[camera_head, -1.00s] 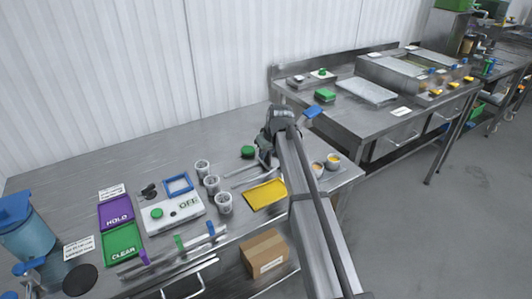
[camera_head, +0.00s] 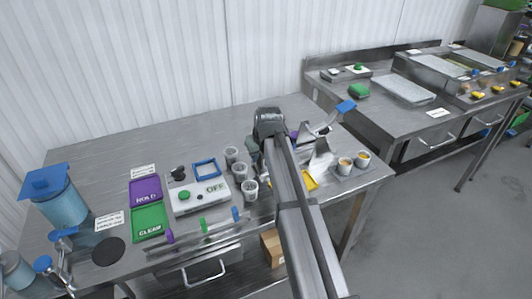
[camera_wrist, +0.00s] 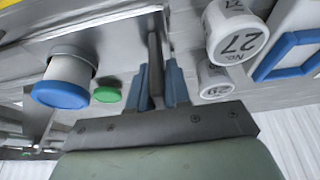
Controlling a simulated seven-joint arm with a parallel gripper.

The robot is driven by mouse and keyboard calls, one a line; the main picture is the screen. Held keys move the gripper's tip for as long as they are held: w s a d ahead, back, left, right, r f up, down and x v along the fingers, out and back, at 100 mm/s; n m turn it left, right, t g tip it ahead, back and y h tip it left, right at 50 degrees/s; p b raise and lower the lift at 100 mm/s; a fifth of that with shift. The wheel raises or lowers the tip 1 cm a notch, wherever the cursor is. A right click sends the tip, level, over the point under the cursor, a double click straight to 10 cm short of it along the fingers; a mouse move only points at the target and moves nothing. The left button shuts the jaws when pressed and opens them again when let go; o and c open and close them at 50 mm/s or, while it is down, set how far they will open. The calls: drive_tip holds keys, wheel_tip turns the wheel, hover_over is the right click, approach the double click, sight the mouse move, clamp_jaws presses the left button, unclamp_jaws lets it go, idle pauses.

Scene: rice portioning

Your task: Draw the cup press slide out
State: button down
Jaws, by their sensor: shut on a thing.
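In the wrist view, my gripper (camera_wrist: 158,88) has its two blue fingers closed on a thin grey upright bar (camera_wrist: 154,55), which appears to be the handle of the cup press slide. A flat metal plate (camera_wrist: 125,35) lies around and behind that bar. To its left is a blue-ended pale cylinder (camera_wrist: 62,82), with a green knob (camera_wrist: 107,94) beside it. In the head view, what appears to be the press (camera_head: 318,135), with bright metal parts, stands right of my arm. My arm hides the grip and part of the press there.
Cups with printed labels (camera_head: 231,155) stand just left of my arm; one numbered 27 (camera_wrist: 238,32) is close to my fingers. Two filled cups (camera_head: 344,165) stand right, near the table edge.

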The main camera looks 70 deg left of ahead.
drive_tip(key=shift+s, duration=0.35)
drive_tip(key=c, duration=1.2)
unclamp_jaws()
drive_tip(key=shift+o, duration=0.2)
drive_tip(key=v, duration=1.4)
drive_tip(key=shift+f, duration=0.15)
